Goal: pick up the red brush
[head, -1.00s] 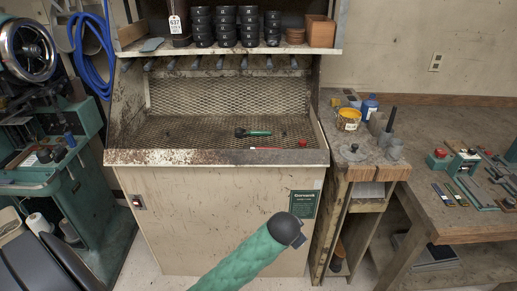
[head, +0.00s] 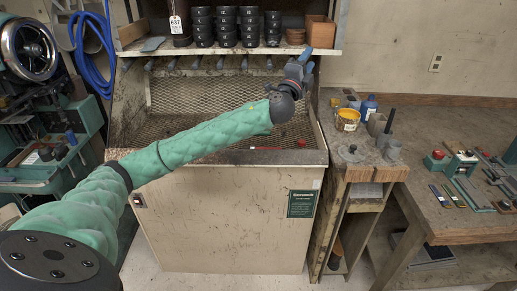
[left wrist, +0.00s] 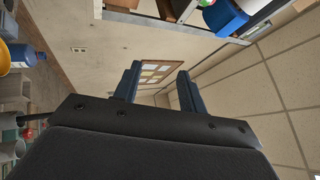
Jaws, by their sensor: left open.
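A thin red object (head: 268,149), which looks like the red brush, lies at the front of the mesh-lined bench tray (head: 225,157) in the head view. Only a narrow red strip of it shows. My left gripper (head: 303,66) is up and beyond it, near the right side of the hood and just under the shelf. In the left wrist view, its two blue fingers (left wrist: 158,85) are apart with nothing between them. The red brush does not show in that view. My left forearm crosses over the tray and hides part of it. My right gripper is not in view.
Black cups (head: 225,25) and a wooden box (head: 320,32) stand on the shelf (head: 215,47) above the tray. A yellow tub (head: 347,120) and a blue bottle (head: 369,107) stand on the side bench at the right. A small red item (head: 300,142) lies in the tray.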

